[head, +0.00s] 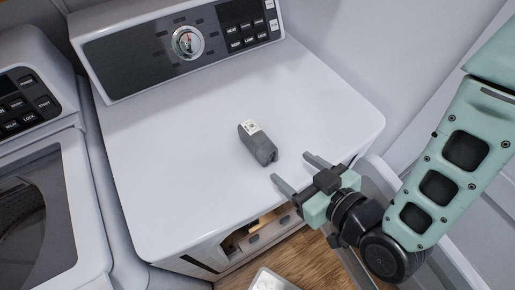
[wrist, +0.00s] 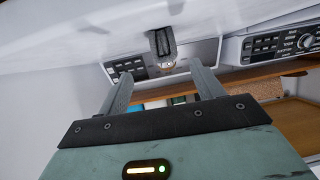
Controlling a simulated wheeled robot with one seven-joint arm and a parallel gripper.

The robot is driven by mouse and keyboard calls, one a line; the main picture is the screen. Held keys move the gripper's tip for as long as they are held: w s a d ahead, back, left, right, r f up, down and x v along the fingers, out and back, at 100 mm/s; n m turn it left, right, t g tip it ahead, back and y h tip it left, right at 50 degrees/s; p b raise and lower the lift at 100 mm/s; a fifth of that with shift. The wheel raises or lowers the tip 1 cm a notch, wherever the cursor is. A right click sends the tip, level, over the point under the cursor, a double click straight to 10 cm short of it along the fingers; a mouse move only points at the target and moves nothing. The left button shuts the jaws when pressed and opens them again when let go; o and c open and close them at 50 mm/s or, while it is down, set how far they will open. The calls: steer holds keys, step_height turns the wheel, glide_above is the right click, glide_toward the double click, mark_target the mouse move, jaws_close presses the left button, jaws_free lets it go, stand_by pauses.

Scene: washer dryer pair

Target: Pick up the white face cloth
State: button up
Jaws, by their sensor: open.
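No white cloth can be made out for certain in either view. A small grey block with a white, marked end (head: 259,145) lies on the white dryer top (head: 185,165); it also shows in the wrist view (wrist: 162,42), beyond the fingertips. A pale object (head: 268,281) is cut off by the bottom edge of the head view; I cannot tell what it is. My gripper (head: 292,169) is open and empty near the dryer's front right edge, to the right of and nearer than the grey block, apart from it. Its two fingers show in the wrist view (wrist: 160,76).
The dryer's control panel (head: 187,43) with a round knob stands at the back. A washer with a dark glass lid (head: 30,215) is on the left. Wood floor (head: 310,262) shows below the dryer front. A wall is close on the right. Most of the dryer top is clear.

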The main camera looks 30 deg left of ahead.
mark_target(275, 154)
steer(key=shift+f+b+x, duration=0.25)
steer(key=shift+b+x, duration=1.3)
steer(key=shift+b, duration=1.7)
steer(key=b, duration=0.5)
steer(key=shift+w+a+f, duration=0.25)
steer(key=shift+a, duration=0.15)
steer(key=shift+a+b, duration=0.1)
steer(key=shift+b, duration=0.75)
steer(key=shift+w+a+f+p, duration=0.15)
steer(key=shift+a+p, duration=0.1)
steer(key=shift+a, duration=0.2)
steer(key=shift+w+a+p, duration=0.2)
steer(key=shift+a+p, duration=0.05)
steer(key=shift+a, duration=0.2)
steer(key=shift+s+a+p+x, duration=0.1)
steer(key=shift+s+p+x, duration=0.2)
steer(key=shift+x, duration=1.1)
steer(key=shift+s+a+p+x, duration=0.1)
steer(key=shift+p+x, duration=0.3)
steer(key=shift+x, duration=1)
steer(key=c, duration=1)
